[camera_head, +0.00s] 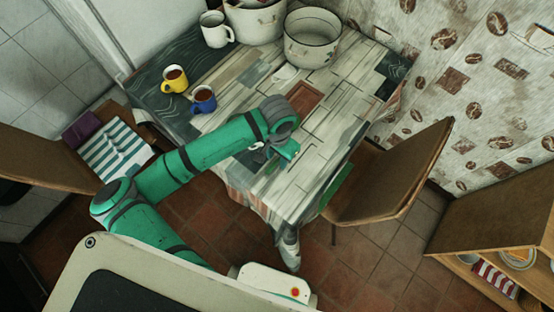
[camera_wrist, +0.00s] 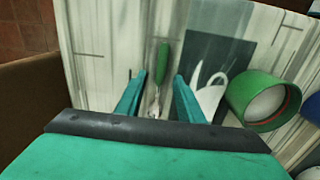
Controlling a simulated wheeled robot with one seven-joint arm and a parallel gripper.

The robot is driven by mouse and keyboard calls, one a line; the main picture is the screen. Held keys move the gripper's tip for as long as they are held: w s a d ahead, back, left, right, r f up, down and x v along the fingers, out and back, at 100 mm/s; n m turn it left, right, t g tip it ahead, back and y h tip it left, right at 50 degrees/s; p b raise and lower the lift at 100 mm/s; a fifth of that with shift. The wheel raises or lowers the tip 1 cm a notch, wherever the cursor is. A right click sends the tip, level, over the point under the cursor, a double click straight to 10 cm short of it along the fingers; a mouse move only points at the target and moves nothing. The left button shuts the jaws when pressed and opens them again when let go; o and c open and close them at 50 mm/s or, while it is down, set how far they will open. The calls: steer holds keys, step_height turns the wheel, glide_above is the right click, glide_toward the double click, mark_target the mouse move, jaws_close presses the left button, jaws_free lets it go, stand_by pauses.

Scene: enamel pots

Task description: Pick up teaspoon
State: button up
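The teaspoon (camera_wrist: 162,62) lies on the wooden tabletop in the wrist view, its green handle pointing away and its metal end toward me. My gripper (camera_wrist: 159,76) is open, with one finger on each side of the spoon. The spoon shows in the gap between the fingers, and nothing is held. I cannot tell how high the fingers are above it. In the head view my gripper (camera_head: 284,152) is over the near part of the table, and I cannot make out the spoon there.
A green round container (camera_wrist: 258,98) and a white curved item (camera_wrist: 210,95) are right of the gripper. On the table (camera_head: 325,120) stand a yellow mug (camera_head: 174,80), a blue mug (camera_head: 203,101), a white mug (camera_head: 215,32) and enamel pots (camera_head: 312,40). A chair (camera_head: 385,180) stands at right.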

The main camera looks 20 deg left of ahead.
steer(key=shift+c, duration=0.6)
jaws_close()
